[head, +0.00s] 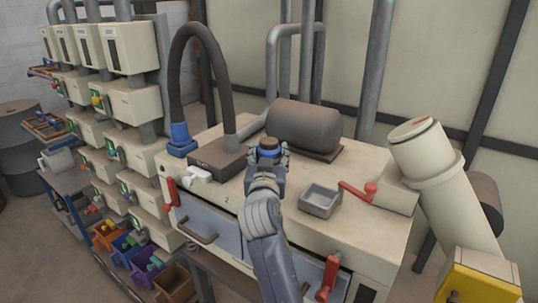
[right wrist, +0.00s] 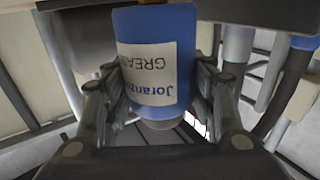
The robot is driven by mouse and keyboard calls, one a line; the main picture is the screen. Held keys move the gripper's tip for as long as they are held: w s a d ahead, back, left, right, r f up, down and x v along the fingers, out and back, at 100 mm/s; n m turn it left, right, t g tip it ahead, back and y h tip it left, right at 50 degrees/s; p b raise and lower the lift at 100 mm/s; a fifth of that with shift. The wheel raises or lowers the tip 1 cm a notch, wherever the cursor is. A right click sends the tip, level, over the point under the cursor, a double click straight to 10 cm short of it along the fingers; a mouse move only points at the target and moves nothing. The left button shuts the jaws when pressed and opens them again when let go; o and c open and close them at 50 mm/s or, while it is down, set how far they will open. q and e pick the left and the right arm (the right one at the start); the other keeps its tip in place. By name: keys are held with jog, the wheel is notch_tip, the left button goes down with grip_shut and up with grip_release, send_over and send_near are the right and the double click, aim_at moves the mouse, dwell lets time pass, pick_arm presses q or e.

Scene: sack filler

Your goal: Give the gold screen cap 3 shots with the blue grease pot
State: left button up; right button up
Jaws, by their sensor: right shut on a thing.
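My right gripper (head: 266,158) reaches in from the bottom over the top of the cream machine. It is shut on the blue grease pot (head: 268,143), whose dark top shows above the fingers. In the right wrist view the gripper (right wrist: 158,100) has a finger on each side of the pot (right wrist: 180,30). The pot's pale label, with "GREASE" on it, appears upside down. I cannot pick out a gold screen cap for certain; small yellow, red and green parts show on the cream boxes at left. My left gripper is not in view.
The cream machine (head: 365,215) carries a dark motor (head: 304,125), a small grey tray (head: 320,199) and a hose with a blue end (head: 180,137). Red handles (head: 328,278) stick out in front. Coloured bins (head: 150,262) stand low at left. A large cream pipe (head: 440,185) stands at right.

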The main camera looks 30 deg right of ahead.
aim_at(269, 140)
jog(key=shift+f, duration=0.35)
jog(key=shift+r, duration=0.15)
jog(key=shift+r+p, duration=0.55)
jog(key=shift+r, duration=0.25)
jog(key=shift+r, duration=0.1)
notch_tip(269, 140, up, 5)
jog(key=p, duration=0.4)
dwell(0.6)
